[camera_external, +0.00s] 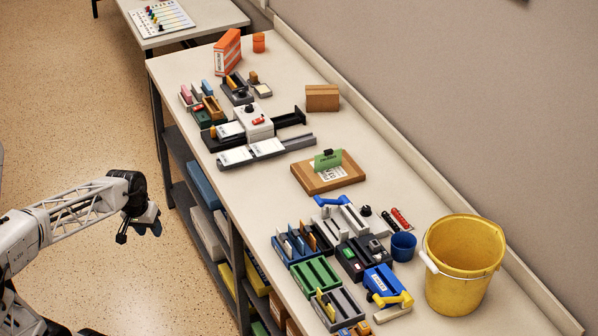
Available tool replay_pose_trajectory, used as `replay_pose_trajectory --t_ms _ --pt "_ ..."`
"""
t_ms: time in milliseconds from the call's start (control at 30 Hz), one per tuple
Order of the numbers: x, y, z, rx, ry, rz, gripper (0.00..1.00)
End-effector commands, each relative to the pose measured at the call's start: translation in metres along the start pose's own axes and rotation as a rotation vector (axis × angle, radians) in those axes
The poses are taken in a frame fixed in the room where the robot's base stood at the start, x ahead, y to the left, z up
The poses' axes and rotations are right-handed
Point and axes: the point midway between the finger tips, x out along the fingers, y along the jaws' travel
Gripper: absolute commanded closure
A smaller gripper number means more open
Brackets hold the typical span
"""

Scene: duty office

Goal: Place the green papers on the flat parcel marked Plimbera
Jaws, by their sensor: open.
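The green papers (327,161) stand upright with a black clip at their top edge. They appear to rest on a flat brown parcel (314,185) with a white label, near the middle of the long table; the exact contact is too small to tell. The print on the label is too small to read, so I cannot confirm the name Plimbera. My gripper (139,232) is at the left, out over the floor beyond the table's front edge. It is open, with nothing seen in it, and well apart from the papers and parcel.
A small brown box (322,98) stands behind the parcel. Trays and stationery holders crowd the table on both sides of it. A yellow bucket (462,262) and a blue cup (403,246) stand at the right. A wall runs along the back.

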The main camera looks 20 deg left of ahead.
Motion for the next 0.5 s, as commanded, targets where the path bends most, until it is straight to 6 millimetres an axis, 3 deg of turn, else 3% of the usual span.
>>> replay_pose_trajectory --t_ms 33,200,500 --pt "-0.001 -0.008 0.012 0.034 0.003 -0.028 0.57" --pt "-0.002 -0.025 0.035 0.124 0.006 -0.098 0.57" --pt "-0.002 -0.031 0.043 0.155 0.003 -0.124 0.57"
